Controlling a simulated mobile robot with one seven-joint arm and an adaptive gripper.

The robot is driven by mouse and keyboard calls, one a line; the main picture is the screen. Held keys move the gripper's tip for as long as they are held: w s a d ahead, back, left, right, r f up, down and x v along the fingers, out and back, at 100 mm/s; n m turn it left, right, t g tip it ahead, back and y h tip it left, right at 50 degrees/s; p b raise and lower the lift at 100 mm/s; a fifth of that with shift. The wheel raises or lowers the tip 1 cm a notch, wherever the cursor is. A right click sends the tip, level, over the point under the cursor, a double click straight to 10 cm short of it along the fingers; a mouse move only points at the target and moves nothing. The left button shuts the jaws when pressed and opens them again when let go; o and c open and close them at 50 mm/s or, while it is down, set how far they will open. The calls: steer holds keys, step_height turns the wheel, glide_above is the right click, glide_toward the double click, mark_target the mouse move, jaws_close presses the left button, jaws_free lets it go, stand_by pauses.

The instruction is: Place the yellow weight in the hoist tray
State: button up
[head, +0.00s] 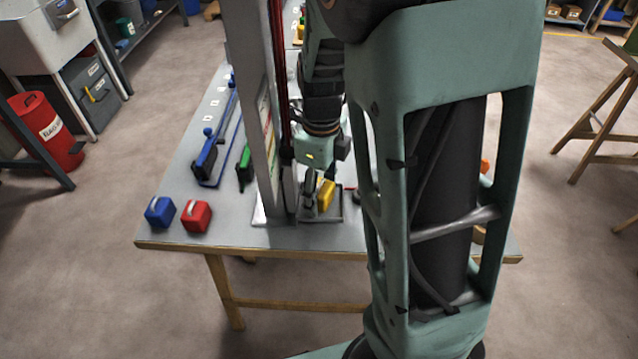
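The yellow weight (326,195) shows at or just above the small grey hoist tray (341,212), near the table's front edge. I cannot tell if it touches the tray floor. My gripper (319,188) points down over the tray. One dark finger is at the left of the weight and another part of the gripper is just above it. How far apart the fingers are, and whether they press on the weight, is not clear. The tray is at the foot of the tall grey hoist column (252,90), and my arm hides the area right of it.
A blue weight (159,212) and a red weight (196,216) stand at the table's front left corner. The table (165,240) is bare around the weights. My arm hides much of its right side.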

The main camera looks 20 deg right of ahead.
mark_target(321, 183)
step_height(321, 183, up, 12)
steer(key=p, duration=0.3)
steer(key=shift+r, duration=0.15)
